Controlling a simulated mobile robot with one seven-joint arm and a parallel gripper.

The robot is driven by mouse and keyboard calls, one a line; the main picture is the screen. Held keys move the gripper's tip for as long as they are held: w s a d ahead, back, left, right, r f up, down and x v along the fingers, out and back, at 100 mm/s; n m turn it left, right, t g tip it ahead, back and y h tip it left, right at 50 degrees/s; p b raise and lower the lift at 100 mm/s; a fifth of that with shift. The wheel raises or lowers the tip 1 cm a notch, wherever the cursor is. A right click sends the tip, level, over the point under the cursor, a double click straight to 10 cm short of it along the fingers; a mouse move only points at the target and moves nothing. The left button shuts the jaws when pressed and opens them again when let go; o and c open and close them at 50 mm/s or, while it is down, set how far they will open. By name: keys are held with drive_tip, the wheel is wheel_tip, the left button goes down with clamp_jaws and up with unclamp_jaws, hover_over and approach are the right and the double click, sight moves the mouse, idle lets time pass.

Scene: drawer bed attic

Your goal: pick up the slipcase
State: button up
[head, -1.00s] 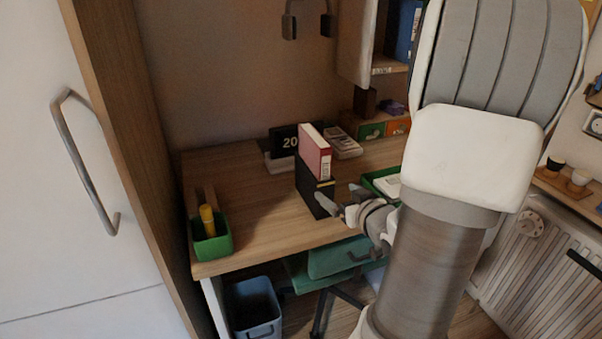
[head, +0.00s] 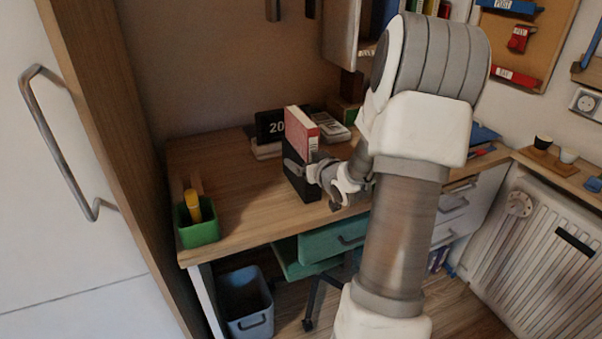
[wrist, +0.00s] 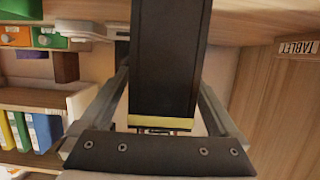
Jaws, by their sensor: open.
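The black slipcase (head: 300,188) stands upright on the desk, with a red book (head: 302,132) sticking out of its top. In the wrist view the slipcase (wrist: 165,60) shows as a dark panel with a yellow band near one end. My gripper (head: 304,168) is open at the slipcase, one finger overlapping its face in the head view. In the wrist view the gripper's fingers (wrist: 165,85) lie on either side of the slipcase. I cannot tell whether either finger touches it.
A black flip clock (head: 270,125) stands behind the slipcase. A green pen cup (head: 198,226) with a yellow item is at the desk's left end. The desk (head: 240,200) is bare between cup and slipcase. A grey-blue bin (head: 246,302) and a green chair (head: 330,240) are below.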

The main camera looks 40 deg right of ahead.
drive_tip(key=shift+w+d+f, duration=0.15)
drive_tip(key=shift+w+f, duration=0.1)
drive_tip(key=shift+w, duration=0.4)
clamp_jaws()
drive_tip(key=shift+r, duration=0.2)
